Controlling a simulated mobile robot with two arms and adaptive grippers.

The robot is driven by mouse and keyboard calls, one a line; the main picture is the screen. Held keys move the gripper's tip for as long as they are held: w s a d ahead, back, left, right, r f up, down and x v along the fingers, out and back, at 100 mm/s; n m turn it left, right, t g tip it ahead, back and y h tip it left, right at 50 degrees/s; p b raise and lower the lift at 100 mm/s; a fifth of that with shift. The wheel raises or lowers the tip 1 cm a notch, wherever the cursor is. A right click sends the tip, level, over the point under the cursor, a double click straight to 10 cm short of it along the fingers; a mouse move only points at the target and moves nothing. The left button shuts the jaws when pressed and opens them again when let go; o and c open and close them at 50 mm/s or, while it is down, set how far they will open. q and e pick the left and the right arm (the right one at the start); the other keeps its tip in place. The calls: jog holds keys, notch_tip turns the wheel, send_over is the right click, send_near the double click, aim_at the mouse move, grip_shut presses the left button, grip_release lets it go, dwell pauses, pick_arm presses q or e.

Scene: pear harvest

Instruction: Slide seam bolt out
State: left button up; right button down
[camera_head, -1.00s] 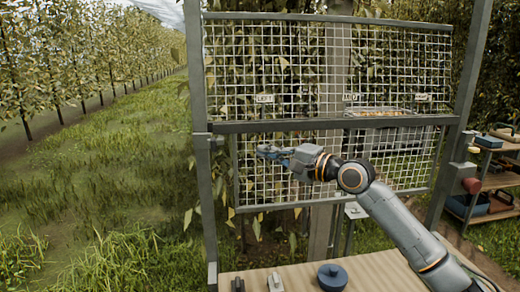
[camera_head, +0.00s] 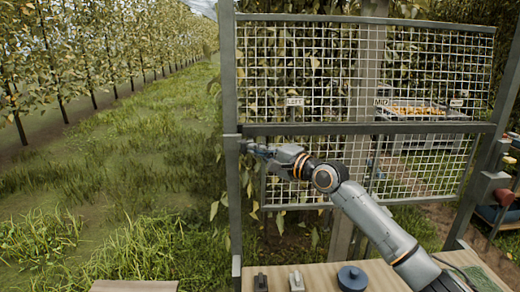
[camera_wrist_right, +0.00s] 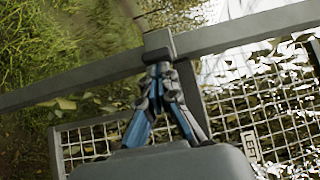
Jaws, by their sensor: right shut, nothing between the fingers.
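My right gripper (camera_head: 246,147) is at the left post of the mesh frame, just below the crossbar (camera_head: 330,128). In the right wrist view its blue-sided fingers (camera_wrist_right: 160,70) are closed together, with nothing seen between them. Their tips are at a small dark block (camera_wrist_right: 158,42) on the grey bar, possibly the seam bolt. I cannot tell whether they touch it. In the head view the gripper largely hides that spot. The lower mesh panel (camera_head: 425,165) hangs under the crossbar, its left edge right of the post. My left gripper is out of view.
The upper mesh panel (camera_head: 300,60) carries tags, one reading LEFT (camera_head: 294,102) and one MID (camera_head: 382,102). A wooden table (camera_head: 325,279) below holds a round blue item (camera_head: 352,278) and two small blocks. Shelves with tools stand at right. Grass (camera_head: 120,200) is open at left.

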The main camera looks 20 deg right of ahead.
aim_at(242, 151)
jog(key=a+p, duration=0.1)
jog(key=a, duration=0.1)
jog(key=a+p, duration=0.2)
jog(key=shift+w+r, duration=0.15)
jog(key=shift+w, duration=0.25)
